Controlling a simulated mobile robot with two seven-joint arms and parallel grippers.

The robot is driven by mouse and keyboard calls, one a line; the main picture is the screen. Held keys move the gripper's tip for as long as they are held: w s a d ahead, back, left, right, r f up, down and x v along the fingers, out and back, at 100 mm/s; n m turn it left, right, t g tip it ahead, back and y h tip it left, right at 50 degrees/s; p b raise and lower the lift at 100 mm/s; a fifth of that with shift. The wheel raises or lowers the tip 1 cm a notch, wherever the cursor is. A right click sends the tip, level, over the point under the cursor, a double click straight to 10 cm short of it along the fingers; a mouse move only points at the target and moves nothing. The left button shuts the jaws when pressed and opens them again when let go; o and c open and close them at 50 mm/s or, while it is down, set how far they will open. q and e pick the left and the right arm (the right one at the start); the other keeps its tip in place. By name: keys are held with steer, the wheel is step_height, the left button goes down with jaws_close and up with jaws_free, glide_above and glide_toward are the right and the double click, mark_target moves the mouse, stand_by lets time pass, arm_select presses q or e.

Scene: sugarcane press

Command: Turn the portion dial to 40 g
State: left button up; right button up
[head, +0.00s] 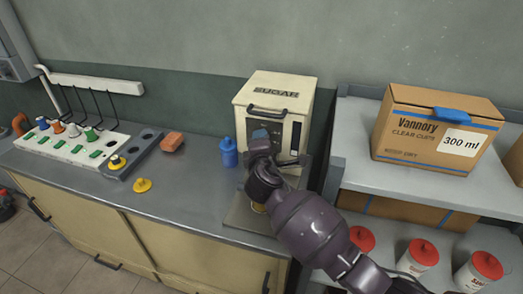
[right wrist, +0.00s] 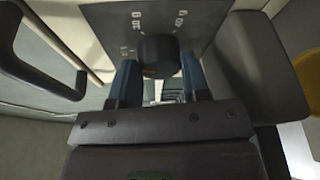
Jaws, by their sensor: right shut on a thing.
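The cream sugar dispenser (head: 275,92) stands on the counter, with SUGAR on its lid and a dark handle on its front. Its portion dial (right wrist: 158,52) is a dark round knob on a grey plate (right wrist: 205,20) with pale gram marks around it. My right gripper (right wrist: 158,76) is shut on the dial, one blue-grey finger on each side. In the head view my right arm hides the dial. My left gripper is not in view.
A blue bottle (head: 228,153) stands just left of the dispenser. A yellow knob-like piece (head: 142,185), a reddish block (head: 172,141) and a white rack (head: 75,143) lie further left. A shelf (head: 350,115) with a cardboard box (head: 437,128) and red-lidded tubs (head: 424,252) is on the right.

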steer(key=shift+f+m+b, duration=0.1)
steer(key=shift+m+b, duration=0.45)
steer(key=shift+m, duration=0.05)
steer(key=o, duration=0.9)
steer(key=shift+s, duration=0.1)
steer(key=s, duration=0.7)
steer(key=s+r, duration=0.1)
steer(key=s, duration=0.2)
steer(key=shift+s+d, duration=0.1)
steer(key=shift+s, duration=0.25)
